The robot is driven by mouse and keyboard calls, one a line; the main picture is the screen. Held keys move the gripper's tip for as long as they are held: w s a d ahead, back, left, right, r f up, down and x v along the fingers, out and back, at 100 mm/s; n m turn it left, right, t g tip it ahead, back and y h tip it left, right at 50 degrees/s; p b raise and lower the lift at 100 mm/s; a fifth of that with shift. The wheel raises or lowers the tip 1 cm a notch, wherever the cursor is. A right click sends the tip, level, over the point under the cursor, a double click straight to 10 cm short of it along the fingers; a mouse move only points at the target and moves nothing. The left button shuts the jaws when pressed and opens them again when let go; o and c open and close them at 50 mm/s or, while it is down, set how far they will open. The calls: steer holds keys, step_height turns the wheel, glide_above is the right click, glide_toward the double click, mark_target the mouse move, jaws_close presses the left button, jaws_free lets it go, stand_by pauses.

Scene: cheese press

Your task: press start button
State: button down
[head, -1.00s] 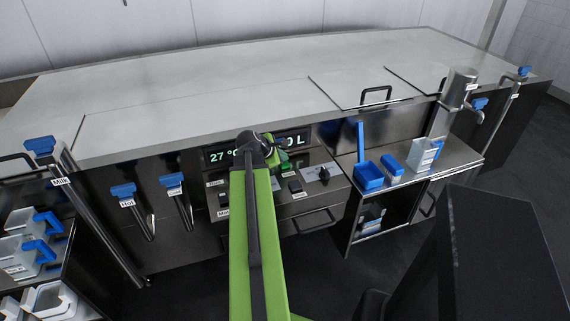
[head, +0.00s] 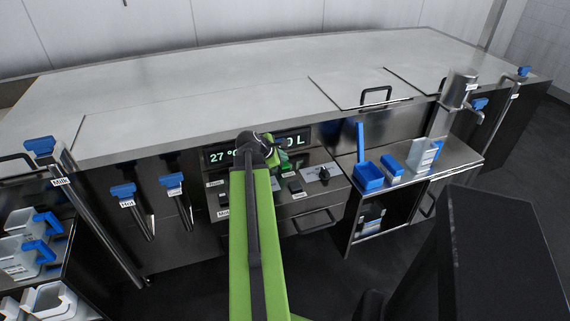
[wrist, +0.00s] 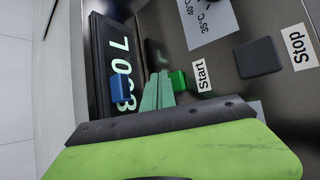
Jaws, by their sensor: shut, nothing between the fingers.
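The green start button (wrist: 177,80) shows in the wrist view beside its "Start" label (wrist: 201,76). In the head view a dark green button (head: 285,167) shows on the control panel, partly behind my gripper. My gripper (wrist: 158,82) is shut and empty, with its teal fingers just left of the green button in the wrist view. Whether they touch it, I cannot tell. In the head view my gripper (head: 273,150) is in front of the panel, just below the display, and partly hidden by my arm.
A black button (wrist: 258,57) stands by the "Stop" label (wrist: 298,46). The lit display (wrist: 121,72) and a blue piece (wrist: 120,89) are left of my fingers. A blue container (head: 369,176) stands on the shelf at right. Blue-handled levers (head: 123,191) are left of the panel.

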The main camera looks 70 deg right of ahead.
stand_by(0.4)
steer(key=shift+f+b, duration=0.4)
